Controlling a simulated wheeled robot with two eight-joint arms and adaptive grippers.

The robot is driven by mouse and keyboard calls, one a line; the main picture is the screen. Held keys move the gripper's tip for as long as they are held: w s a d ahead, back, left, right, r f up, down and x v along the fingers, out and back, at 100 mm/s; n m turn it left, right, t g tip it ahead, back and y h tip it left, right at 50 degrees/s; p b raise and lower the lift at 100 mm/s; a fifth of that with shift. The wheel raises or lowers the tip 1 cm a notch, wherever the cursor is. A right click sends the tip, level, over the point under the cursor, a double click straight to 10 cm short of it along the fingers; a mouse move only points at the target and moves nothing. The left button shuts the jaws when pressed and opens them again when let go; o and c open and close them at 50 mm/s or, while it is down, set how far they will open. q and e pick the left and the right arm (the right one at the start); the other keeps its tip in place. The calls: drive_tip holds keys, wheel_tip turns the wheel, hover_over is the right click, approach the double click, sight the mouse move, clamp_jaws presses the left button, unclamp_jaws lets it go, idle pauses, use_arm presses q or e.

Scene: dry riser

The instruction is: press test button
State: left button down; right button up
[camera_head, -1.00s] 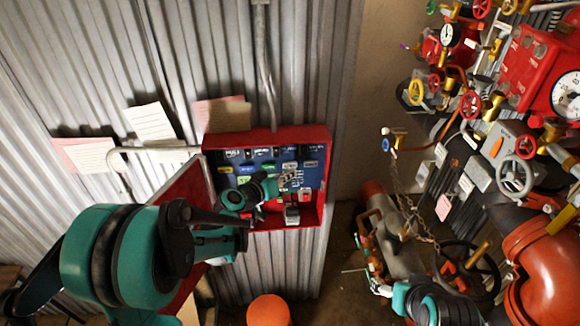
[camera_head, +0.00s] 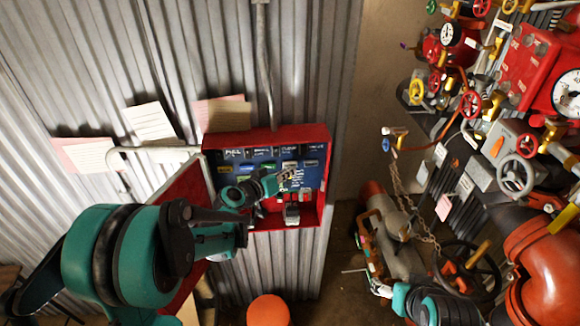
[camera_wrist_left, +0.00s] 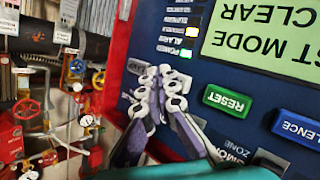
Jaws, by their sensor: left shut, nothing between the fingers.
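The red cabinet (camera_head: 325,150) hangs open on the corrugated wall with a blue control panel (camera_head: 232,156) inside. My left gripper (camera_head: 288,180) is in front of the panel's right half. In the left wrist view its fingers (camera_wrist_left: 165,84) are shut and empty, close over the blue face; I cannot tell whether they touch it. That view shows a green RESET button (camera_wrist_left: 227,102), a blue SILENCE button (camera_wrist_left: 296,128) and a pale green display (camera_wrist_left: 262,38), all upside down. No button label reading TEST is legible. My right gripper (camera_head: 376,286) is low at the right, its fingers too small to judge.
The cabinet's red door (camera_head: 180,200) stands open at the left, beside my left arm. Paper sheets (camera_head: 150,122) are fixed to the wall. Pipes, gauges and valve handwheels (camera_head: 517,172) crowd the right side. An orange round object (camera_head: 268,310) stands below the cabinet.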

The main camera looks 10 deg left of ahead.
use_arm(q)
drive_tip(key=shift+w+a, duration=0.2)
drive_tip(key=shift+w, duration=0.3)
idle(0.6)
idle(0.3)
drive_tip(key=shift+s+d+b, duration=0.3)
drive_tip(key=shift+s, duration=0.65)
drive_tip(key=shift+s+d, duration=0.25)
drive_tip(key=shift+s, duration=0.55)
drive_tip(key=shift+s+d, duration=0.2)
drive_tip(key=shift+s, duration=0.6)
drive_tip(key=shift+s+d, duration=0.25)
drive_tip(key=shift+s, duration=0.55)
